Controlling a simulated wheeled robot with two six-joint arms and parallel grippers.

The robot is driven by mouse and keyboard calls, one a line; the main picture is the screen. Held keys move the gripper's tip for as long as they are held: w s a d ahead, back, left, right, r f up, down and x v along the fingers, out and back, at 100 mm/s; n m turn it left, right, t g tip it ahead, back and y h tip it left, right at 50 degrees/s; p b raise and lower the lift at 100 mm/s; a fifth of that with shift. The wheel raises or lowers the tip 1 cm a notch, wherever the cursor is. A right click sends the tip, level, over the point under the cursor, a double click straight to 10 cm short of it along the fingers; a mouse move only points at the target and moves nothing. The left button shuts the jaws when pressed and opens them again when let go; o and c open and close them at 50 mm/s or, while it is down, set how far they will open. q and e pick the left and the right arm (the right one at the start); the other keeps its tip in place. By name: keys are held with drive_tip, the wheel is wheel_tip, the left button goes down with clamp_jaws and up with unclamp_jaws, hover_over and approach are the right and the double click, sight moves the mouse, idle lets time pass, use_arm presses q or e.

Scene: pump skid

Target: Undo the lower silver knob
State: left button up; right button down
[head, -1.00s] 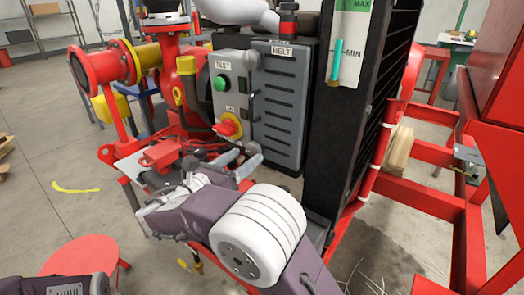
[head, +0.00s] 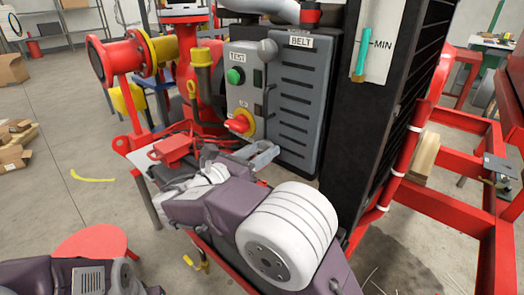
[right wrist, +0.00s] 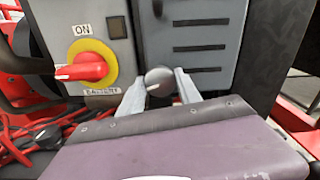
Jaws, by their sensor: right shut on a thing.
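The lower silver knob (right wrist: 158,81) is a round grey knob with a pale mark. In the right wrist view it sits between the two fingertips, in front of the lower left part of the grey belt cover. My right gripper (right wrist: 160,88) is shut on it; in the head view the gripper (head: 262,154) is at the cover's lower left corner. I cannot make out this knob in the head view, nor tell whether it is still seated. The upper silver knob (head: 267,48) is at the top left of the belt cover (head: 296,95). My left fingers are out of view.
Left of the cover is a control box (head: 238,75) with a green button and a red-yellow switch (head: 240,123). A black finned unit (head: 375,120) stands close on the right.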

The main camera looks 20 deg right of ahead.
drive_tip(key=m+p, duration=0.1)
drive_tip(key=m, duration=0.1)
drive_tip(key=shift+m, duration=2.3)
drive_tip(key=c, duration=0.8)
unclamp_jaws()
drive_tip(key=shift+c, duration=0.2)
drive_tip(key=shift+p, duration=0.3)
